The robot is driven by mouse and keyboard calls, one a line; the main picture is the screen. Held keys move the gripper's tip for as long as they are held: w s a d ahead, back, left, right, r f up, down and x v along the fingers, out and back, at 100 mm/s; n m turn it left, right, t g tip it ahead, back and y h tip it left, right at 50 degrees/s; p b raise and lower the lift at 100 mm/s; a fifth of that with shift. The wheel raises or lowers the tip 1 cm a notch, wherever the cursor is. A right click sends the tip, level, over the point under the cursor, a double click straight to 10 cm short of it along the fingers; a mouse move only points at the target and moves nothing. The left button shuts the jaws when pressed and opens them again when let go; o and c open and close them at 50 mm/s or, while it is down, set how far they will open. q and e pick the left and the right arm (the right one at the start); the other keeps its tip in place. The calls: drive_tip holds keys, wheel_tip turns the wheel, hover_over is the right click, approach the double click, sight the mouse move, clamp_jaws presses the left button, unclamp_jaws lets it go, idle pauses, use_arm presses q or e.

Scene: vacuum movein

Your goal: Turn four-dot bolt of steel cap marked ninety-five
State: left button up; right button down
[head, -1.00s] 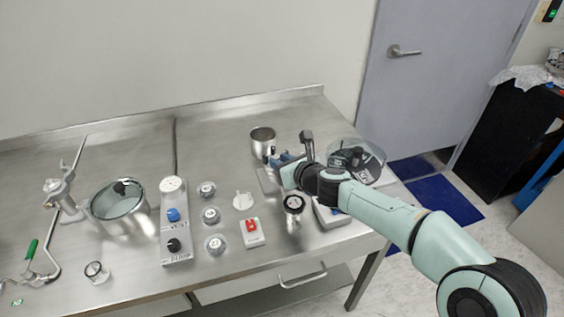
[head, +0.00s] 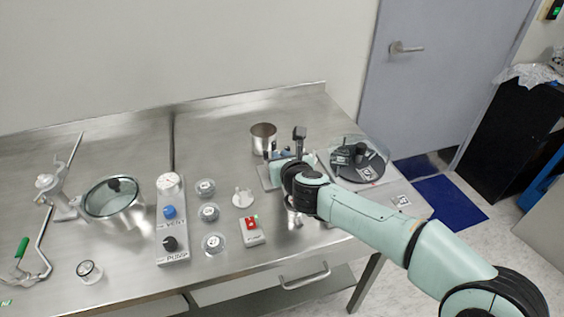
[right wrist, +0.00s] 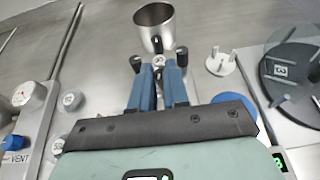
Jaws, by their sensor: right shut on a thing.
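My right gripper (right wrist: 158,72) has its two blue fingers close together in the right wrist view, shut on a small pale piece (right wrist: 158,60) between the tips. Dark knobs (right wrist: 135,62) stand on either side of the fingers. In the head view my right gripper (head: 279,160) is over a grey plate (head: 265,178), mostly hidden by its own wrist. I cannot make out a ninety-five mark or dots on a bolt, so I cannot tell whether the held piece is the four-dot bolt. My left gripper is not in view.
A steel mug (head: 263,140) stands just behind the gripper. A black disc under a clear cover (head: 358,162) is to the right.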

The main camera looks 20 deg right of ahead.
drive_tip(key=shift+a+f+m+h+b, duration=0.1)
drive_tip(key=shift+a+m+h+b, duration=0.2)
drive_tip(key=shift+m+h, duration=0.55)
drive_tip(key=shift+m+g+h, duration=0.4)
drive_tip(key=shift+m+h, duration=0.35)
drive_tip(key=shift+h, duration=0.2)
drive_tip(key=shift+w+a+m+h, duration=0.1)
drive_tip(key=shift+m+h, duration=0.6)
drive_tip(key=shift+h, duration=0.1)
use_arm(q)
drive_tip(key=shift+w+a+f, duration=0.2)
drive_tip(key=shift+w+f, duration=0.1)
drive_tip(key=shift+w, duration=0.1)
use_arm(e)
drive_tip(key=shift+m+g+h, duration=0.6)
drive_tip(key=shift+m+h, duration=0.1)
drive_tip(key=c, duration=1.4)
unclamp_jaws()
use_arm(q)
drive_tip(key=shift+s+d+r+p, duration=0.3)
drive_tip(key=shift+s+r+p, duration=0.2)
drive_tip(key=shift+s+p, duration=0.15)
use_arm(e)
drive_tip(key=v, duration=1.3)
drive_tip(key=shift+a, duration=0.25)
